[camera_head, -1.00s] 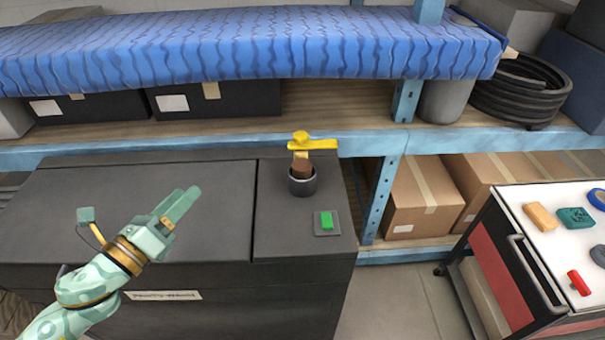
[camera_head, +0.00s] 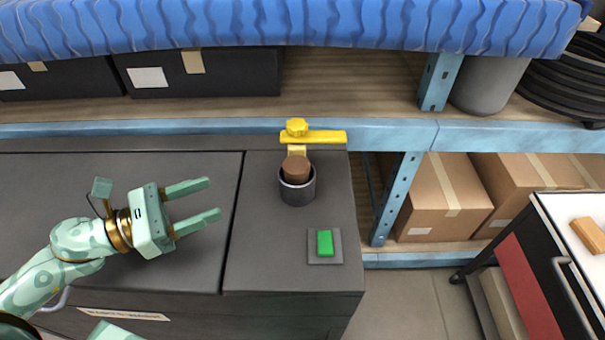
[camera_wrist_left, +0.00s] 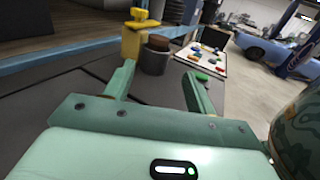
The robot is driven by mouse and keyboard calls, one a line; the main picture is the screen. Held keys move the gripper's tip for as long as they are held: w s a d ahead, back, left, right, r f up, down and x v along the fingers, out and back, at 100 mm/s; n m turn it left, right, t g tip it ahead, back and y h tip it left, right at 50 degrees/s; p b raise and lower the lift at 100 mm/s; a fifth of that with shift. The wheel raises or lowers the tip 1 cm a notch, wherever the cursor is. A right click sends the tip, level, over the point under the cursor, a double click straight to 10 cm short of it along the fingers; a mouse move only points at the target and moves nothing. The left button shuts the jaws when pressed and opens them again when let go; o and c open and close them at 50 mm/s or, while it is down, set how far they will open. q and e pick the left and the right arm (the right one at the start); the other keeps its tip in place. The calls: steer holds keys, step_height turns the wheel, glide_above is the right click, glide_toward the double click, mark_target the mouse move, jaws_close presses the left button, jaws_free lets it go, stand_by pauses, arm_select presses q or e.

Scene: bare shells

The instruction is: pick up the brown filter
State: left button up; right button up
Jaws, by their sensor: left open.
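The brown filter (camera_head: 296,169) is a short cylinder standing in a dark grey cup (camera_head: 298,191) on the dark cabinet top, its upper part showing above the rim. A yellow valve-like fitting (camera_head: 314,136) stands just behind it. My left gripper (camera_head: 214,199) is open and empty, to the left of the cup, its fingers pointing right. In the left wrist view the filter (camera_wrist_left: 158,43) and cup (camera_wrist_left: 154,60) show ahead, beyond the open fingers (camera_wrist_left: 158,84). The filter's lower part is hidden in the cup. A small pale green piece shows at the bottom edge of the head view.
A green button (camera_head: 325,243) on a grey plate sits in front of the cup. A blue shelf post (camera_head: 396,198) and cardboard boxes (camera_head: 445,196) stand to the right. A white-topped cart (camera_head: 570,212) is at far right. The cabinet top (camera_head: 190,270) is clear on the left.

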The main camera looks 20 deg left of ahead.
arm_select(q)
steer(key=shift+w+d+f, duration=0.1)
steer(key=shift+w+f, duration=0.3)
steer(key=p, duration=0.1)
glide_toward(288, 167)
steer(key=x, duration=0.3)
steer(key=shift+w+d+f, duration=0.2)
steer(key=shift+w+d, duration=0.05)
steer(key=shift+w, duration=0.05)
steer(key=shift+w+d+f, duration=0.1)
steer(key=shift+w+d, duration=0.2)
steer(key=shift+d, duration=0.15)
steer(key=p+x, duration=0.2)
steer(key=x, duration=0.2)
steer(key=shift+w+d, duration=0.15)
steer(key=shift+d, duration=0.05)
steer(key=shift+w+d, duration=0.25)
steer(key=c, duration=0.8)
arm_select(e)
steer(key=shift+w+d+r, duration=0.1)
steer(key=shift+w+r, duration=0.3)
steer(key=shift+r, duration=0.2)
steer(key=shift+w+d+r, duration=0.1)
steer(key=shift+w+r, duration=0.25)
steer(key=shift+r, duration=0.25)
